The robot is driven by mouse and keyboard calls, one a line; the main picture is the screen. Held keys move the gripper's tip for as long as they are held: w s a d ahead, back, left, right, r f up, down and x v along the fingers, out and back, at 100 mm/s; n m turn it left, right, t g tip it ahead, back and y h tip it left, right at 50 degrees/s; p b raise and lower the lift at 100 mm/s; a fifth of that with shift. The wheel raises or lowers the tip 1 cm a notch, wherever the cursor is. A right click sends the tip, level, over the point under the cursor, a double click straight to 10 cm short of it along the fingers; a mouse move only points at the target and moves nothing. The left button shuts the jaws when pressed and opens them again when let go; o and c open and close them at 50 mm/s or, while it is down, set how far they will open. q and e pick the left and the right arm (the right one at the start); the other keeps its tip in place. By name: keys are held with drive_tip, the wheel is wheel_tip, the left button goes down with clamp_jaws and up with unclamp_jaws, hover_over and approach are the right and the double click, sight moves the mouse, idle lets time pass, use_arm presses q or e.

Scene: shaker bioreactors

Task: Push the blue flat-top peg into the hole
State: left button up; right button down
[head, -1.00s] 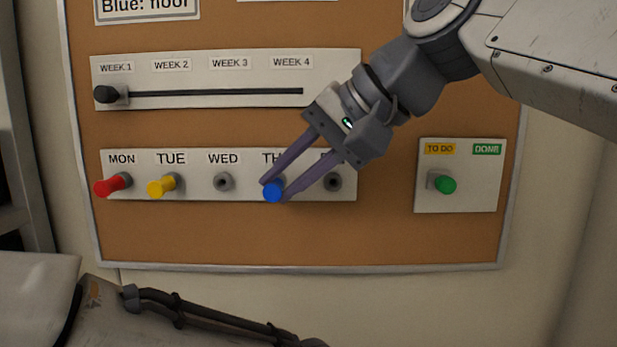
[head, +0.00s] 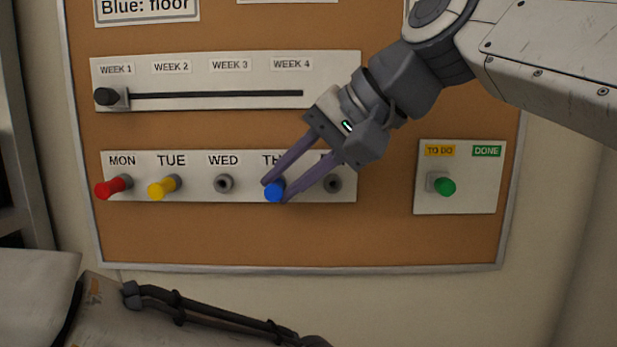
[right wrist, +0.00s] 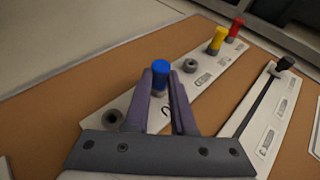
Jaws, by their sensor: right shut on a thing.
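The blue flat-top peg (head: 274,191) is at the Thursday place of the day strip (head: 200,193), below a label partly hidden by my gripper. My right gripper (head: 276,187) is shut on the blue peg, with one finger on each side of it. In the right wrist view the blue peg (right wrist: 160,73) stands up between the fingertips of my right gripper (right wrist: 160,80). The peg's lower part and its hole are hidden by the fingers, so I cannot tell how deep it sits. My left gripper is not in view.
A red peg (head: 112,187) stands at MON and a yellow peg (head: 163,187) at TUE. The WED hole (head: 223,183) and the hole right of the blue peg (head: 332,184) are empty. A black slider knob (head: 106,96) and a green peg (head: 445,187) are on other panels.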

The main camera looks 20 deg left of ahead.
drive_tip(key=shift+w, duration=0.1)
drive_tip(key=c, duration=0.7)
unclamp_jaws()
